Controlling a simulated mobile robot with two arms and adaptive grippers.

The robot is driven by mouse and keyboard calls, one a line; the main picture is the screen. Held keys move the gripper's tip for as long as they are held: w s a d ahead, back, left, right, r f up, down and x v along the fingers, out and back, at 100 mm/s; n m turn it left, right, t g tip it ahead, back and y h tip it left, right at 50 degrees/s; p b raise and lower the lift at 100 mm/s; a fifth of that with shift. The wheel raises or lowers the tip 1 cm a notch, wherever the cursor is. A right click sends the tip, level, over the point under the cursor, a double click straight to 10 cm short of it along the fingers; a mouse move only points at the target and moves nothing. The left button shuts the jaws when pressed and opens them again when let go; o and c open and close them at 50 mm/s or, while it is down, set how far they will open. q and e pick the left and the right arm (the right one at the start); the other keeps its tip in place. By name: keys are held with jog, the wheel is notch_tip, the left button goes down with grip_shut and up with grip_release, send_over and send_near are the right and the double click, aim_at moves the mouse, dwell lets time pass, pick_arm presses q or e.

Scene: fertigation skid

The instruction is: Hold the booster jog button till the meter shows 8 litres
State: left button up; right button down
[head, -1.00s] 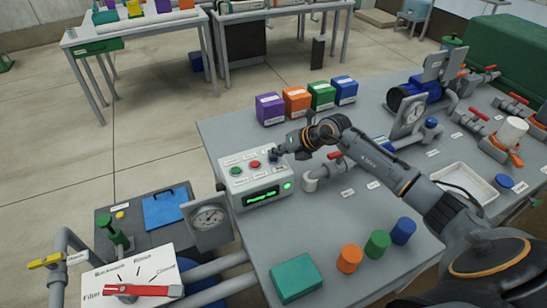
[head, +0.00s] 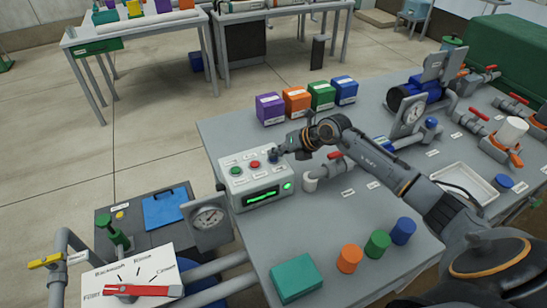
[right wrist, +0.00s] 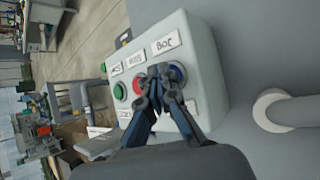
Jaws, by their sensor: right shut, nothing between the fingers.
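A pale control box (head: 236,188) stands at the table's left edge, with a green button (head: 236,171), a red button (head: 255,164) and a lit green display (head: 262,196) whose digits are too blurred to read. My right gripper (head: 275,156) is shut and empty at the box's top right. My left gripper is out of view.
Purple, orange, green and blue boxes (head: 270,109) stand behind my right arm. A pipe with a red handle (head: 334,155) rises right of the control box. A dial gauge (head: 208,217) stands left of it. Coloured cylinders (head: 377,244) and a teal block (head: 296,278) are in front.

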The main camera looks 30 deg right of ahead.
aim_at(276, 159)
jog(key=shift+r+p, duration=0.65)
jog(key=shift+r, duration=0.15)
notch_tip(276, 159, up, 5)
jog(key=p, duration=0.4)
jog(key=shift+r, duration=0.1)
dwell(0.4)
